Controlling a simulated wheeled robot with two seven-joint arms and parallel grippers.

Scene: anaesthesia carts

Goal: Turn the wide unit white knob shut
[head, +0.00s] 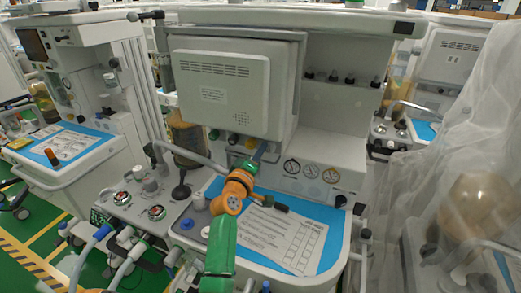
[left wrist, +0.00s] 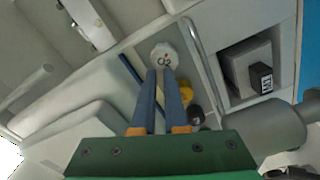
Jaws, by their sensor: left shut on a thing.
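The white knob (left wrist: 166,55), round with ribbed edges and an "O2" mark on its face, shows at the upper middle of the left wrist view. My left gripper (left wrist: 160,76) has its two blue fingers close together with their tips at the knob's near edge, shut on it. In the head view my left gripper (head: 260,152) reaches in under the monitor of the middle wide unit (head: 335,130). The gripper hides the white knob there. My right gripper is in neither view.
A yellow knob (left wrist: 185,93) and a black knob (left wrist: 195,113) sit beside the fingers. The grey monitor (head: 220,90) hangs just above the gripper. A blue worktop with a paper checklist (head: 285,238) lies below. A plastic-draped unit (head: 475,190) stands at right.

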